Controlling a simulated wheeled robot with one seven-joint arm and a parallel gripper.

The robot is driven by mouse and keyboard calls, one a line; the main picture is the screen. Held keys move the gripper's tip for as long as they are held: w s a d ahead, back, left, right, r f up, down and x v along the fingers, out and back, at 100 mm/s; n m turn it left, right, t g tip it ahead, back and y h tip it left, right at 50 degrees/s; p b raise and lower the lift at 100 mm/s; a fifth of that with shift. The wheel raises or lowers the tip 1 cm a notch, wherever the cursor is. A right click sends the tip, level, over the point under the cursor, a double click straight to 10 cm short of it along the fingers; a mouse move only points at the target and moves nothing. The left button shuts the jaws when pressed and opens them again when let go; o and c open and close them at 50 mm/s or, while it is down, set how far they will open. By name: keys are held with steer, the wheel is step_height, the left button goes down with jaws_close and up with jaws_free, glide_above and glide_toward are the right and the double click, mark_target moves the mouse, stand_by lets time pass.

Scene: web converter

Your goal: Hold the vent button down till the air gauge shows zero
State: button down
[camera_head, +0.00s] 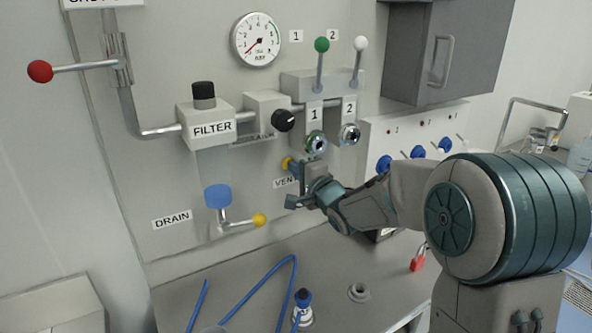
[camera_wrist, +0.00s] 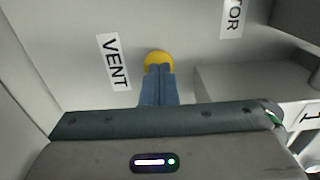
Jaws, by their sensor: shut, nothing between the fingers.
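The yellow vent button (camera_wrist: 158,57) is on the grey panel beside the VENT label (camera_wrist: 113,62) in the wrist view. In the head view the button (camera_head: 286,162) is partly hidden by my gripper (camera_head: 294,168). My gripper is shut and empty, its blue fingers (camera_wrist: 158,72) pointing at the panel. Their tips overlap the lower part of the button and appear to touch it; how far it is pressed cannot be told. The round white air gauge (camera_head: 256,40) is high on the panel. Its red needle points lower left, at or near the low end of the scale.
The filter (camera_head: 212,128) and its yellow-tipped drain lever (camera_head: 240,222) are left of my gripper. A black regulator knob (camera_head: 284,121) and two numbered valves (camera_head: 316,142) sit above it. Blue hoses (camera_head: 292,280) lie on the bench below.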

steer(key=shift+s+r, duration=0.1)
steer(key=shift+r, duration=0.15)
stand_by(0.5)
steer(key=v, duration=1.4)
steer(key=shift+f, duration=0.2)
